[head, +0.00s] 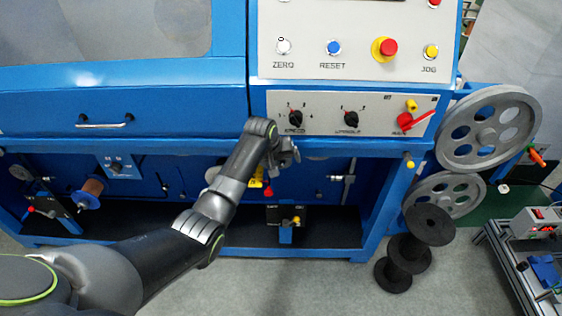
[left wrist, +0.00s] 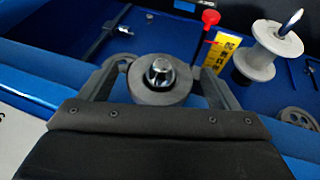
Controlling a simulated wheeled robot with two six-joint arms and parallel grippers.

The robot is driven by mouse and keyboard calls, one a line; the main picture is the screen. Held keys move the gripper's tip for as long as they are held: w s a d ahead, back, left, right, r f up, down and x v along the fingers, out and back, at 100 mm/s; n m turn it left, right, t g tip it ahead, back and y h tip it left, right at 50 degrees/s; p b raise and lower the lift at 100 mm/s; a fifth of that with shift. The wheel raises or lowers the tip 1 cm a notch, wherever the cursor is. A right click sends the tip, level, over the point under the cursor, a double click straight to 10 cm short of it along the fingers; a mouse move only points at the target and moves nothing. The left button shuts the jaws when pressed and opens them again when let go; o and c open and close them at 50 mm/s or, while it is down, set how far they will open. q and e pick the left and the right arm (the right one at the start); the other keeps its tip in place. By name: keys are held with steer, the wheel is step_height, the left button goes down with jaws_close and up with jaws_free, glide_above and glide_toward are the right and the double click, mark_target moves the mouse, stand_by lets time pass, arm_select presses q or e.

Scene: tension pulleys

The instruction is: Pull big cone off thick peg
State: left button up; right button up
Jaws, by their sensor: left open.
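In the left wrist view a round grey cone-like pulley (left wrist: 160,97), which seems to be the big cone, sits around a shiny metal peg (left wrist: 161,72). My left gripper (head: 287,157) is in front of the blue machine's lower recess. In the left wrist view its open fingers (left wrist: 160,67) stand on either side of the grey pulley. Whether they touch it I cannot tell. In the head view the pulley and its peg are hidden behind my left gripper. My right gripper is in neither view.
In the left wrist view a pale spool (left wrist: 257,58) on another peg stands to the right, with a yellow label (left wrist: 222,52) and a red-knobbed lever (left wrist: 210,17) nearby. The control panel (head: 350,112) overhangs the recess. Black reels (head: 430,225) stand at right.

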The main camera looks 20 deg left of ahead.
arm_select(q)
steer(key=shift+w+f, duration=0.2)
steer(key=shift+f, duration=0.1)
steer(key=c, duration=1.1)
steer(key=shift+s+d+f+p, duration=0.1)
steer(key=shift+s+p, duration=0.1)
steer(key=shift+p, duration=0.15)
steer(key=shift+s+d, duration=0.1)
steer(key=shift+s, duration=0.15)
steer(key=shift+s+d+p, duration=0.1)
steer(key=shift+s+p, duration=0.3)
steer(key=shift+p, duration=0.6)
steer(key=shift+s+d+p, duration=0.25)
steer(key=shift+s+p, duration=0.6)
steer(key=shift+p, duration=0.3)
